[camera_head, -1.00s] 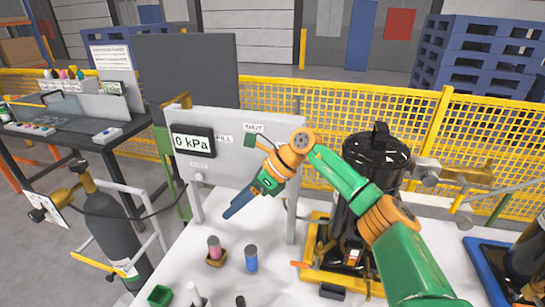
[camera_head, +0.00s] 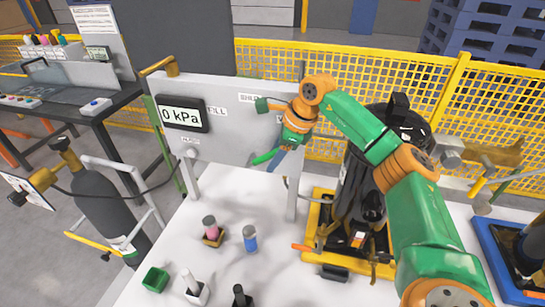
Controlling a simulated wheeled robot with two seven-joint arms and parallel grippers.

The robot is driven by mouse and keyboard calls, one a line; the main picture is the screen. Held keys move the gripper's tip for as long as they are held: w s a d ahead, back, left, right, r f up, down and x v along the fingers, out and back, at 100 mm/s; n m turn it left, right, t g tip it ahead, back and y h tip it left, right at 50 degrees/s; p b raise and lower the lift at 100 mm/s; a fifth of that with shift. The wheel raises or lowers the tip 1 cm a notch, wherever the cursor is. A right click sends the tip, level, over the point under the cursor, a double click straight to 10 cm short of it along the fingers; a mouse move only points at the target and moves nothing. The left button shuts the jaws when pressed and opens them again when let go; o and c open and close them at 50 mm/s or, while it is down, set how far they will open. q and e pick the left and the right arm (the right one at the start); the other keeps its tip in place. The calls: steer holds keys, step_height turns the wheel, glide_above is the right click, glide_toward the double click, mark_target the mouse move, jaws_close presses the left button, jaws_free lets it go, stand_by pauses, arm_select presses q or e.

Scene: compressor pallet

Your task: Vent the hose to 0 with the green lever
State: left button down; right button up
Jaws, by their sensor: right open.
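The gauge display (camera_head: 183,114) on the grey panel (camera_head: 228,140) reads 0 kPa. A FILL label stands right of it, and a label that seems to say SHUT (camera_head: 247,98) is higher up. A narrow green bar (camera_head: 265,157), apparently the green lever, points down and left in front of the panel. My right gripper (camera_head: 277,161) is open, its blue fingers pointing down beside the bar. I cannot tell whether they touch it. The lever's pivot is hidden behind the gripper. My left gripper is not in view.
A black compressor (camera_head: 382,165) stands on a yellow base at right. A pink-topped item (camera_head: 210,229), a blue cylinder (camera_head: 250,239) and a green block (camera_head: 155,279) are on the white top. A grey gas cylinder (camera_head: 110,222) stands at left. Yellow mesh fencing (camera_head: 400,82) runs behind.

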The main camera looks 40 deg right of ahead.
steer(key=shift+x, duration=0.9)
jaws_close()
stand_by(0.7)
